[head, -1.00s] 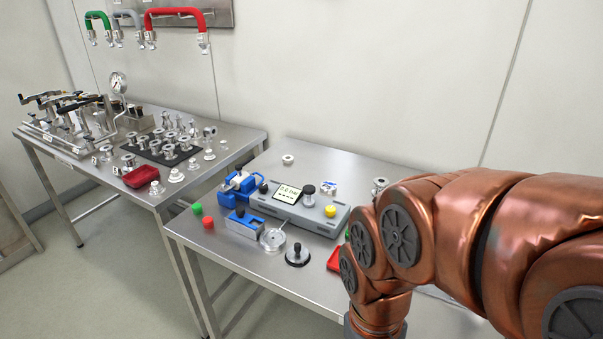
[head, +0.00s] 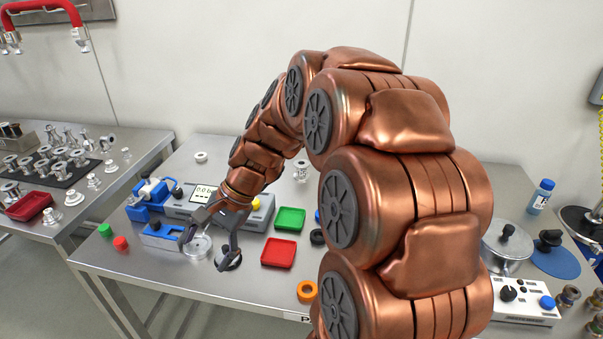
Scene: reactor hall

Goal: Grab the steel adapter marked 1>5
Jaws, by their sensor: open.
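Several steel adapters and flanged fittings (head: 72,157) stand on and around a black mat on the left table. A single steel flanged fitting (head: 302,172) stands at the back of the nearer table, right of my forearm. No 1>5 marking can be read on any of them, so I cannot tell which is the adapter. My gripper (head: 206,252) is open and points down over the front left of the nearer table. Its fingers are around or just above a round steel dish (head: 197,247), beside a black-knobbed piece. No adapter is seen between them.
An orange ring (head: 307,291) lies at the front. A steel pot (head: 507,250) stands right. My arm hides the table's middle.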

